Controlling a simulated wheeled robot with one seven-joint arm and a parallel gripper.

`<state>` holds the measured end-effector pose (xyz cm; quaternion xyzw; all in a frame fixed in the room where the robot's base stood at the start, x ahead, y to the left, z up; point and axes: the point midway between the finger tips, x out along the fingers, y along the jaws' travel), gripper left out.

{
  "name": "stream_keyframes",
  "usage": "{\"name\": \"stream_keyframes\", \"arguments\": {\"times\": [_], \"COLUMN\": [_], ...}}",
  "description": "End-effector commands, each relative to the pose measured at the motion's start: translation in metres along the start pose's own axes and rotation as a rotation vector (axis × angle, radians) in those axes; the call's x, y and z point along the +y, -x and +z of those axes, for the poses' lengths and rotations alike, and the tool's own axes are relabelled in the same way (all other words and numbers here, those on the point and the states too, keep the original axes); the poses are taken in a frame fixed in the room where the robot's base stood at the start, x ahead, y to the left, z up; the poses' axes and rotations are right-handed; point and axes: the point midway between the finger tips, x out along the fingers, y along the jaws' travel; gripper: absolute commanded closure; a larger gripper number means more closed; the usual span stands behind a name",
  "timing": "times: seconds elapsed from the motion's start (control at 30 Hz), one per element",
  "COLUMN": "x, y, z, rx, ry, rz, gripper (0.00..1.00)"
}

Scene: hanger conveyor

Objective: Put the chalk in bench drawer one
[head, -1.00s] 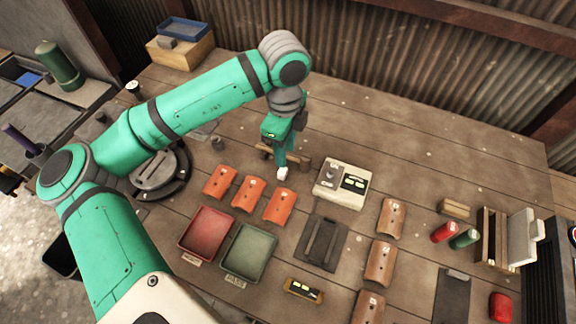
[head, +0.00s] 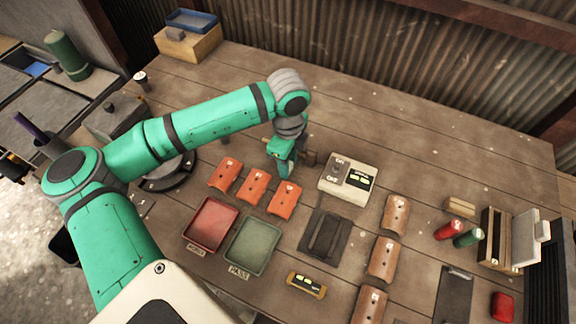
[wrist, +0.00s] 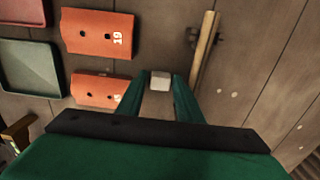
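The chalk (wrist: 160,81) is a small whitish block in the wrist view, between the fingertips of my gripper (wrist: 160,84). The two green fingers stand slightly apart on either side of it. I cannot tell whether they press on it or leave thin gaps. In the head view my gripper (head: 284,172) points down low over the bench, just behind the orange tiles, and the chalk is hidden by it. I cannot make out bench drawer one in either view.
Orange tiles (head: 284,198) lie close in front of my gripper. A switch box (head: 347,180) stands to its right, a wooden strip (wrist: 203,48) beside it. A red tray (head: 187,226) and green tray (head: 232,259) lie nearer. The bench behind is mostly clear.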

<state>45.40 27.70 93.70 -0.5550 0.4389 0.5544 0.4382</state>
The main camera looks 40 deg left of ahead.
Motion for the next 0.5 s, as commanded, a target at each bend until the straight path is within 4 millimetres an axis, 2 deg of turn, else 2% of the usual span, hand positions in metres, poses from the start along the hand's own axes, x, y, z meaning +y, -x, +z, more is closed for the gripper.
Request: {"name": "stream_keyframes", "arguments": {"times": [0.07, 0.2, 0.5], "x": [0.0000, 0.0000, -0.0001], "y": [0.0002, 0.0003, 0.0009], "z": [0.0000, 0.0000, -0.0001], "rx": [0.000, 0.000, 0.000], "ry": [0.000, 0.000, 0.000], "rz": [0.000, 0.000, 0.000], "gripper": [0.67, 0.99, 1.00]}}
